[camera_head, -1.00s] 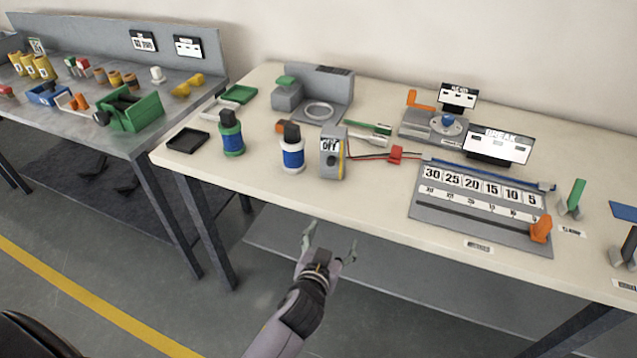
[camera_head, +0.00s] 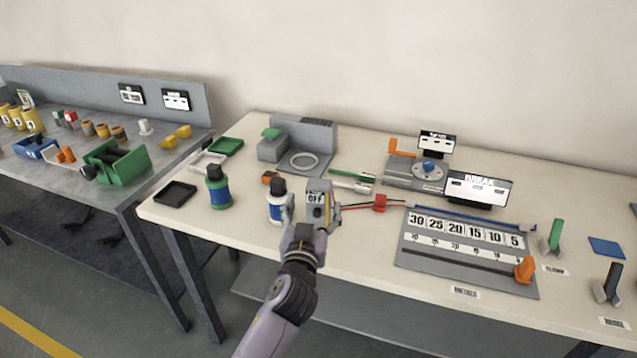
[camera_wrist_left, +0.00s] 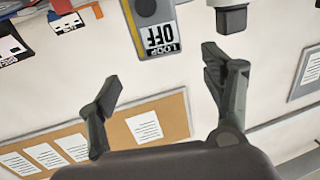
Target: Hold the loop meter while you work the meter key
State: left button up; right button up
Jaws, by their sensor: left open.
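The loop meter (camera_head: 318,190) is a grey box with a yellow side stripe and a display reading OFF, upright on the cream bench. In the left wrist view the loop meter (camera_wrist_left: 163,36) appears upside down, with a dark round button (camera_wrist_left: 146,7) on its face, probably the meter key. My left gripper (camera_head: 313,213) is open and empty in front of the meter, its fingers spread to either side. In the left wrist view the fingers (camera_wrist_left: 163,68) are apart, and the meter lies beyond and between them, with no visible contact. My right gripper is not in view.
A blue-and-white bottle (camera_head: 276,205) stands close to the meter's left, near my left finger. A green bottle (camera_head: 218,190) and black tray (camera_head: 175,193) lie farther left. A numbered board (camera_head: 410,262) lies to the right.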

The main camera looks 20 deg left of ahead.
aim_at(318, 191)
pick_arm(q)
jog(key=w, duration=0.3)
jog(key=w+a, duration=0.1)
jog(key=w, duration=0.1)
jog(key=w+p, duration=0.1)
jog(key=w, duration=0.2)
jog(key=shift+w+a, duration=0.2)
jog(key=shift+w, duration=0.15)
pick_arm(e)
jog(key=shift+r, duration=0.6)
pick_arm(q)
jog(key=shift+c, duration=0.2)
jog(key=c, duration=1.4)
jog(key=shift+c, duration=0.2)
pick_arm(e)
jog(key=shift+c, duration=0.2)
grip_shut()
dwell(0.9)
